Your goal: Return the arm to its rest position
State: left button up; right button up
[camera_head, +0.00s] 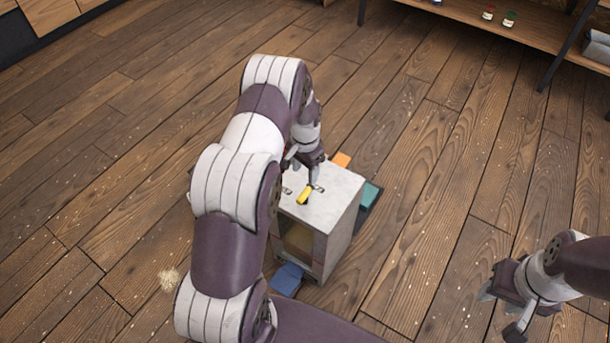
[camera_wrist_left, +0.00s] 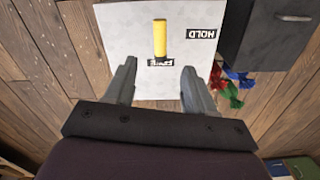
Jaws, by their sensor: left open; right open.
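My left arm comes in from the left in the head view and reaches over a pale box-shaped stand. My left gripper (camera_head: 303,172) is above the stand's top, partly hidden by its own arm. In the left wrist view my left gripper (camera_wrist_left: 156,85) is open and empty, with its two fingers apart over the near edge of the white top. My right gripper (camera_head: 507,305) is at the lower right of the head view, over the floor, open with nothing visible in it.
The pale stand (camera_head: 340,208) has a yellow handle (camera_head: 304,194) on top, also in the left wrist view (camera_wrist_left: 160,38), beside labels, one reading HOLD (camera_wrist_left: 202,33). Blue (camera_head: 287,279), orange (camera_head: 341,160) and teal (camera_head: 370,194) items surround it. A wooden shelf (camera_head: 520,27) stands at the back right.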

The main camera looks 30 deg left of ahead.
dwell(0.5)
pick_arm(q)
jog(key=s+d+r+n, duration=0.2)
jog(key=s+d+r, duration=0.4)
jog(key=s, duration=0.4)
jog(key=s+d+r+n, duration=0.2)
jog(key=s+d+r, duration=0.3)
jog(key=s+r, duration=0.45)
notch_tip(320, 180, up, 19)
jog(key=d+t+p, duration=0.1)
jog(key=p, duration=1.6)
jog(key=shift+s+m, duration=0.2)
jog(key=shift+m, duration=0.2)
